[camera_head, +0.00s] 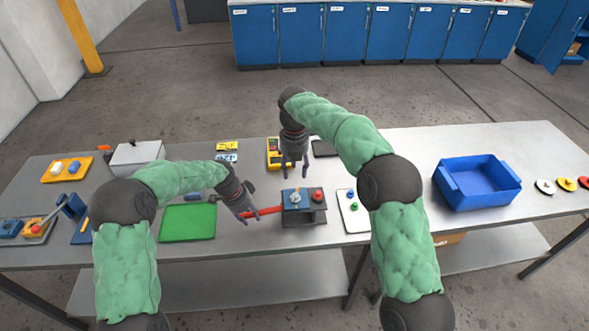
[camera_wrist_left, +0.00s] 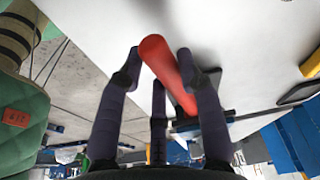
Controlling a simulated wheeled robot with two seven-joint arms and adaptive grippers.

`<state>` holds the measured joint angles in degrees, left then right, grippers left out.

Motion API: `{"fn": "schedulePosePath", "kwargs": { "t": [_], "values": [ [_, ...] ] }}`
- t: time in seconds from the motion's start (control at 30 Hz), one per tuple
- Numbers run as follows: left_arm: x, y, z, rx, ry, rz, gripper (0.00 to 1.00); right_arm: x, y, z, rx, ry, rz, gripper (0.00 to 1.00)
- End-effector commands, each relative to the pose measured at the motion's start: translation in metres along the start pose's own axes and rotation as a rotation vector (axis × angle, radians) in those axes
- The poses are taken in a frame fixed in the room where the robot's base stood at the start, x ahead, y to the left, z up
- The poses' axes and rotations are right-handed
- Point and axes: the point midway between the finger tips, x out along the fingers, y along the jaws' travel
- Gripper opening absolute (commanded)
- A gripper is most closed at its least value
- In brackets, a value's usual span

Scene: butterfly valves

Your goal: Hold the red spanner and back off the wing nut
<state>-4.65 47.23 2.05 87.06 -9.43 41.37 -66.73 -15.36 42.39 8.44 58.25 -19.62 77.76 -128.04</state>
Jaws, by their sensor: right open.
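The red spanner (camera_head: 268,211) lies roughly level, its right end against or behind the left side of a small grey and blue fixture (camera_head: 303,212). A grey winged part, apparently the wing nut (camera_head: 295,197), sits on the fixture's blue top beside a red knob (camera_head: 318,195). My left gripper (camera_head: 248,214) is at the spanner's left end. In the left wrist view the red handle (camera_wrist_left: 165,62) runs between its fingers (camera_wrist_left: 159,65); whether they grip it is unclear. My right gripper (camera_head: 295,168) is open, pointing down, above and behind the fixture.
A green mat (camera_head: 188,222) lies left of the fixture. A white board (camera_head: 352,222) with small knobs lies just right of it. A yellow meter (camera_head: 274,160) is behind. A blue bin (camera_head: 478,188) stands to the right, with bare table before it.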

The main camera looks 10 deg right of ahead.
Motion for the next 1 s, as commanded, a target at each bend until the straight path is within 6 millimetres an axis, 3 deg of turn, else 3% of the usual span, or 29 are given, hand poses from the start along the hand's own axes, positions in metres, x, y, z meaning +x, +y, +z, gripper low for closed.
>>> {"fn": "schedulePosePath", "kwargs": {
  "t": [0.43, 1.0],
  "values": [
    [-0.004, 0.0, -0.001, 0.003, -0.001, 0.001, 0.43, -0.002, 0.0, 0.0, 0.0, 0.0, 0.0, 0.48],
    [-0.04, 0.001, -0.011, 0.004, -0.001, 0.003, 0.43, -0.024, 0.0, 0.0, 0.0, 0.0, 0.0, 0.48]
  ]
}}
